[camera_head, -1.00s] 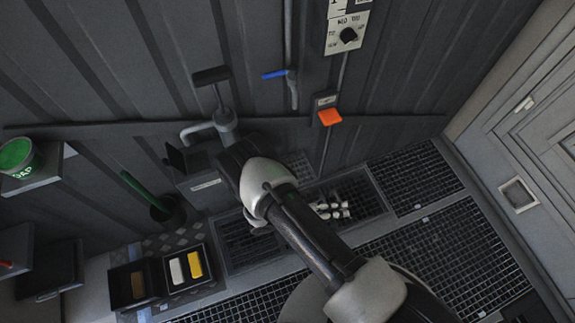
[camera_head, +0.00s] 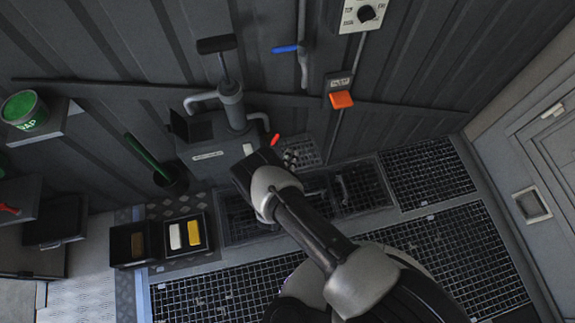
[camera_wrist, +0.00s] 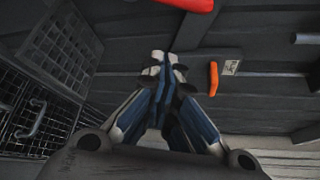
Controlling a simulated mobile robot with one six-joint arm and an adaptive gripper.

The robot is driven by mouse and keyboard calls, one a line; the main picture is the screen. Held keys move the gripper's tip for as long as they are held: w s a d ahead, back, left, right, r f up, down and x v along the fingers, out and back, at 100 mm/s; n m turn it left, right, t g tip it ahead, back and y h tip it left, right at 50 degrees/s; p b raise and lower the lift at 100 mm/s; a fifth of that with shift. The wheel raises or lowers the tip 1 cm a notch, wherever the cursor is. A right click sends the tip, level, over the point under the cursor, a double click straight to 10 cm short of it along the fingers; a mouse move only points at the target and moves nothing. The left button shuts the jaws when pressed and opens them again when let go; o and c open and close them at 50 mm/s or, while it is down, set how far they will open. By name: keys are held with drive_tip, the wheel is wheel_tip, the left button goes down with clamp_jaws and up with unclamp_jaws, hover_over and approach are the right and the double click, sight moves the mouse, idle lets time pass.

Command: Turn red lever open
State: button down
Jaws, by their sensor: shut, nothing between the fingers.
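The red lever (camera_head: 275,140) shows as a short red piece at the lower right of the grey hand pump (camera_head: 232,105). In the wrist view the red lever (camera_wrist: 185,4) crosses the top edge and is partly cut off, above and slightly right of the fingertips. My gripper (camera_head: 290,158) is just below and right of the red lever in the head view. In the wrist view my gripper (camera_wrist: 165,62) is shut and empty, apart from the lever. My wrist hides part of the space under the lever.
An orange lever (camera_head: 341,100) sits on the wall to the right, and a blue lever (camera_head: 285,49) is higher up. A grey box (camera_head: 208,152) stands below the pump. Floor grating (camera_head: 428,172) lies at right. Trays (camera_head: 185,238) stand at lower left.

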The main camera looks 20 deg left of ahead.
drive_tip(key=shift+w+a+r+b, duration=0.2)
drive_tip(key=shift+w+a, duration=0.2)
drive_tip(key=shift+a, duration=0.2)
drive_tip(key=shift+w+a+r+b, duration=0.1)
drive_tip(key=shift+w+a+b, duration=0.1)
drive_tip(key=shift+w+a, duration=0.3)
drive_tip(key=shift+w+a+r+b, duration=0.1)
drive_tip(key=shift+w+a+b, duration=0.15)
drive_tip(key=shift+a, duration=0.45)
drive_tip(key=shift+s, duration=0.1)
